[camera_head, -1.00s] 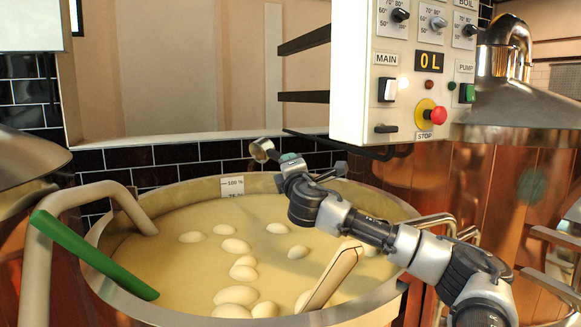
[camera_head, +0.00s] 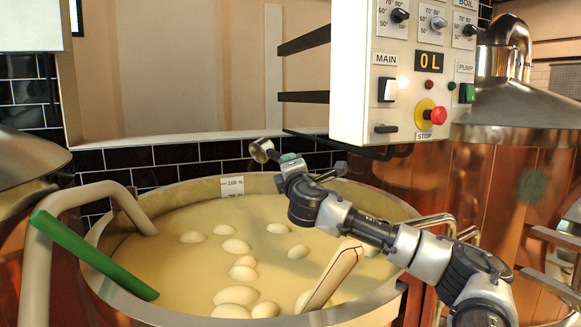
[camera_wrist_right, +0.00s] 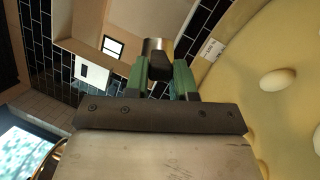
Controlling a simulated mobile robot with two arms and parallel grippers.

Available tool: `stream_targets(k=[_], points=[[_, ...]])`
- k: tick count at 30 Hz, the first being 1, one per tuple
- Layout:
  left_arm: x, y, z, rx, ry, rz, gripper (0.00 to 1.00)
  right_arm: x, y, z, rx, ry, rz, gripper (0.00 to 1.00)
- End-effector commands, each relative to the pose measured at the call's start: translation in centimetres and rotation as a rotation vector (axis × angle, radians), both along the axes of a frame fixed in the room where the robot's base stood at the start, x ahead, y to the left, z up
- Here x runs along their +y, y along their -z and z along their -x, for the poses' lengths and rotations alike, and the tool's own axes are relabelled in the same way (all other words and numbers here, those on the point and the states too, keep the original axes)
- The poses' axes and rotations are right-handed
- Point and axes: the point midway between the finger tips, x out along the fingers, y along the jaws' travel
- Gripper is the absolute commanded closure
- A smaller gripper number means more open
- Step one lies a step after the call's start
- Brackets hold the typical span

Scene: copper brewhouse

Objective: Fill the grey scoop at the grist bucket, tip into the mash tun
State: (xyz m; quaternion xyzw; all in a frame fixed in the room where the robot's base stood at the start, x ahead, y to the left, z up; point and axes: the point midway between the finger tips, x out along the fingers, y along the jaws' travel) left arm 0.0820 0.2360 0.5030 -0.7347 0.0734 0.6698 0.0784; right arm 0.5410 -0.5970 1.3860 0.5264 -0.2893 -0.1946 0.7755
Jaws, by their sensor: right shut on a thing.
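The grey scoop (camera_head: 262,150) is held by my right gripper (camera_head: 287,160) above the far side of the mash tun (camera_head: 382,294). Its cup is tilted, and I cannot tell whether anything is in it. In the right wrist view the scoop (camera_wrist_right: 158,46) sits between the green-padded fingers of my right gripper (camera_wrist_right: 160,75), which is shut on its dark handle. The tun holds pale yellow mash with several round lumps on its surface. The grist bucket and my left gripper are in neither view.
A control box (camera_head: 410,70) with a display reading "0 L" hangs behind my right arm. A green-handled tool (camera_head: 92,255) and a wooden paddle (camera_head: 333,275) lean in the tun. A beige pipe (camera_head: 118,195) bends over its left rim. A white level marker (camera_head: 232,186) stands inside the far wall.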

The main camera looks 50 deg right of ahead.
Motion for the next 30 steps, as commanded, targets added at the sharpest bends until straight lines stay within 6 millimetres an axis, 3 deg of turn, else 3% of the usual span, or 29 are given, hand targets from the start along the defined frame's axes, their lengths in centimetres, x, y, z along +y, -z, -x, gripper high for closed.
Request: stream_targets(k=[13,21,30], points=[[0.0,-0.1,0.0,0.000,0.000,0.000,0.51,0.0,-0.3,0.0,-0.004,0.000,-0.009,1.00],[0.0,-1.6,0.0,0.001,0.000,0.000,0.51,-0.1,-3.9,-0.1,-0.017,0.010,-0.188,1.00],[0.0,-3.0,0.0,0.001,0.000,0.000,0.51,-0.6,-5.7,0.2,-0.002,-0.004,-0.354,1.00]])
